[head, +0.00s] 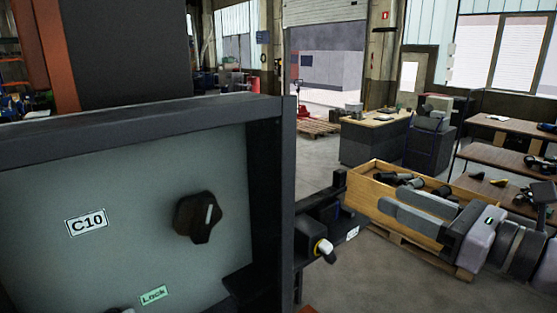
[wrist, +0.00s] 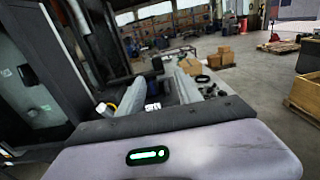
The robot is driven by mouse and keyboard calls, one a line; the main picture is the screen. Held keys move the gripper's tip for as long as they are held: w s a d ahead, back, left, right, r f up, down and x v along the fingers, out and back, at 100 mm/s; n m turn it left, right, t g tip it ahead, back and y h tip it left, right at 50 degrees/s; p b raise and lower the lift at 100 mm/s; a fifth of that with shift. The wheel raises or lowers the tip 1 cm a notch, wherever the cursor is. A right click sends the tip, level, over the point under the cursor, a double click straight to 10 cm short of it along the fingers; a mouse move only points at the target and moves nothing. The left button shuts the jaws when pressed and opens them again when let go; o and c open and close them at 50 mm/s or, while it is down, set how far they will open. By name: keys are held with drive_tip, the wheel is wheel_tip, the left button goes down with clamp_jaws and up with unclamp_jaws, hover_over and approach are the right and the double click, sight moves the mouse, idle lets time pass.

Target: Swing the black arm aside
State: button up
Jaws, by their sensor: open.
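A dark bracket assembly (head: 325,225) sticks out from the right side of a grey-green panel box (head: 140,210). A black bar (head: 320,202) runs along its top, perhaps the black arm; I cannot tell for sure.
The panel carries a black knob (head: 198,217), a C10 label (head: 87,221) and a green Lock label (head: 154,295). A wooden crate (head: 372,168) of dark parts stands behind my gripper. A desk (head: 375,138) and workbenches (head: 500,150) stand farther back. Open floor lies beyond the box.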

sight(343, 179)
drive_tip(key=p+x, duration=0.3)
drive_tip(key=x, duration=0.9)
drive_tip(key=shift+s+a+r, duration=0.1)
drive_tip(key=shift+s, duration=0.05)
drive_tip(key=shift+w+a, duration=0.3)
drive_tip(key=shift+a, duration=0.1)
drive_tip(key=shift+d, duration=0.1)
drive_tip(key=shift+c, duration=0.9)
clamp_jaws()
